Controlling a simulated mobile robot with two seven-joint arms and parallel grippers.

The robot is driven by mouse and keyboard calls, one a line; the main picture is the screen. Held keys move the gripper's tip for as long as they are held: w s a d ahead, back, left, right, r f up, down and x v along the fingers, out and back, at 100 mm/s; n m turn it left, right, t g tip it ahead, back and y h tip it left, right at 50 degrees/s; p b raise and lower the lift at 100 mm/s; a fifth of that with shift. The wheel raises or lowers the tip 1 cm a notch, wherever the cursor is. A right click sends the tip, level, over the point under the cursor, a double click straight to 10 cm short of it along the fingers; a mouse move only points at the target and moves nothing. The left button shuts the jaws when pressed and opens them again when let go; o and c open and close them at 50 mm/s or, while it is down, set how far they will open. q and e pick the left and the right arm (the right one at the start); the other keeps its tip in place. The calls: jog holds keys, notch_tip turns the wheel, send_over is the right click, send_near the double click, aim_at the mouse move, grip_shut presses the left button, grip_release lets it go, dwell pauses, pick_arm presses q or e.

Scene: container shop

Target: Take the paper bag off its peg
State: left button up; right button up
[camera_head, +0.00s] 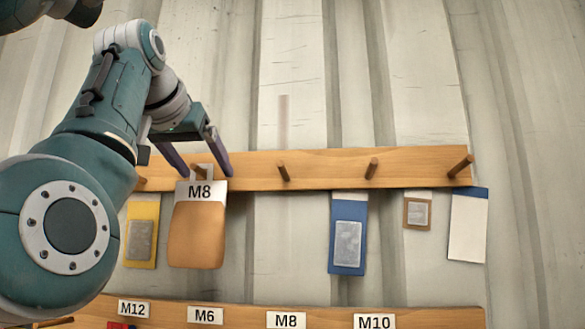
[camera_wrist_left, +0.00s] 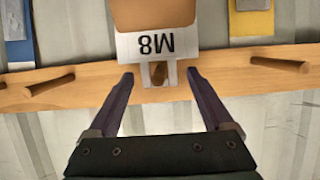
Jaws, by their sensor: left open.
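The paper bag (camera_head: 197,235) is brown with a white header marked M8 and hangs at the left part of the upper wooden rail (camera_head: 325,165). In the left wrist view the bag (camera_wrist_left: 160,14) shows upside down, with its white hanging loop around a peg (camera_wrist_left: 162,76). My left gripper (camera_head: 208,174) is open at the header. In the left wrist view its two dark fingers (camera_wrist_left: 159,75) stand apart on either side of the loop, with a gap on each side. My right gripper is not in view.
A yellow packet (camera_head: 142,232) hangs close left of the bag. A blue packet (camera_head: 347,210), a small brown packet (camera_head: 417,200) and a white packet with a blue top (camera_head: 468,228) are further right. A lower rail (camera_head: 245,315) has labels M12, M6, M8 and M10.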

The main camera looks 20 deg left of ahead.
pick_arm(q)
jog(key=shift+w, duration=0.2)
jog(key=shift+c, duration=0.2)
grip_shut()
dwell(0.4)
jog(key=shift+r, duration=0.1)
jog(key=shift+r, duration=0.15)
jog(key=shift+s, duration=0.2)
